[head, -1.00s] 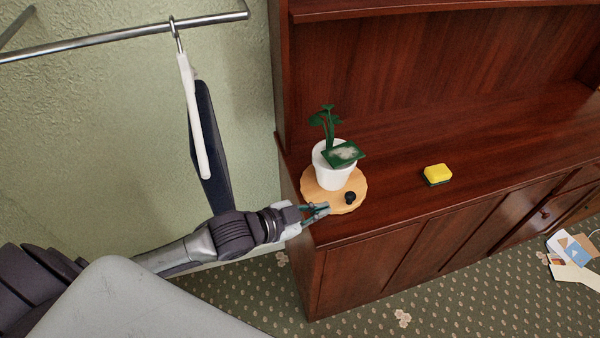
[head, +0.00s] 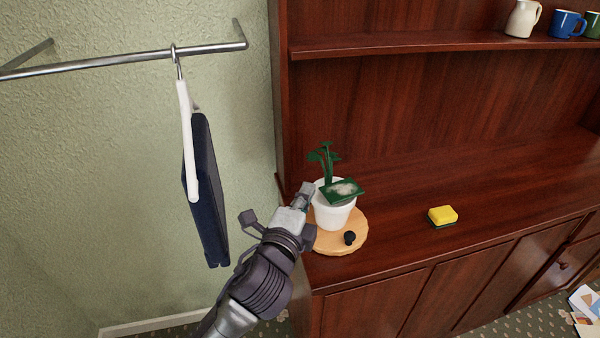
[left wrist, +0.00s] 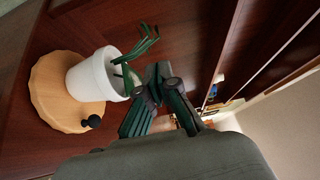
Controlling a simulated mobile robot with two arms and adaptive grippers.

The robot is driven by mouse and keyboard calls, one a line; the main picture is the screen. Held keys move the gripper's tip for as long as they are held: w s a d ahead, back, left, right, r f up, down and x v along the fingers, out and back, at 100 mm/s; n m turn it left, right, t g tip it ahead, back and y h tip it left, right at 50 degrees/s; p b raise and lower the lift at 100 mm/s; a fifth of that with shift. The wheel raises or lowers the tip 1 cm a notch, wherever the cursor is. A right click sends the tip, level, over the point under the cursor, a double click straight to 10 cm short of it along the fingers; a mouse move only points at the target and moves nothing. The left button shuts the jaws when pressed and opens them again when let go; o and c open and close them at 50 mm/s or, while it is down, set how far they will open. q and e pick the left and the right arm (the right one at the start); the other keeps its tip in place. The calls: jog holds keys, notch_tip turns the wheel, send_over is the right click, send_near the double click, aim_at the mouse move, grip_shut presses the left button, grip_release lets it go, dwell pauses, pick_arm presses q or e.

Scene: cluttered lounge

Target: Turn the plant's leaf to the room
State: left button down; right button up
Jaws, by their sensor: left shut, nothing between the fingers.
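The plant (head: 326,160) stands upright in a white pot (head: 334,215) on a round wooden board (head: 325,243) with a black knob (head: 349,238). Its large flat leaf (head: 343,191), green with a whitish patch, hangs over the pot's front right side; thin stems rise behind it. My left gripper (head: 306,188) is shut and empty at the pot's left side, close to the rim; I cannot tell whether it touches. In the left wrist view its fingers (left wrist: 160,78) are beside the white pot (left wrist: 96,76) and the green stems (left wrist: 138,50). My right gripper is not in view.
The board sits at the left end of a dark wood cabinet top (head: 400,200). A yellow sponge (head: 442,215) lies to its right. A jug (head: 522,19) and mugs (head: 567,23) stand on the shelf above. A dark blue garment (head: 206,200) hangs from a rail at left.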

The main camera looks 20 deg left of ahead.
aim_at(306, 166)
pick_arm(q)
jog(key=w, duration=0.1)
jog(key=w+a, duration=0.1)
jog(key=w+p, duration=0.1)
jog(key=w, duration=0.1)
jog(key=shift+a+r, duration=0.1)
jog(key=shift+a, duration=0.3)
jog(key=shift+w+a, duration=0.4)
jog(key=shift+a, duration=0.15)
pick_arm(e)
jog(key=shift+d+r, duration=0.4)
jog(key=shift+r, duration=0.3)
pick_arm(q)
jog(key=shift+w, duration=0.1)
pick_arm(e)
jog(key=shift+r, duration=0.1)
pick_arm(q)
jog(key=shift+w+a+p, duration=0.5)
jog(key=shift+w+a, duration=0.15)
jog(key=shift+w, duration=0.05)
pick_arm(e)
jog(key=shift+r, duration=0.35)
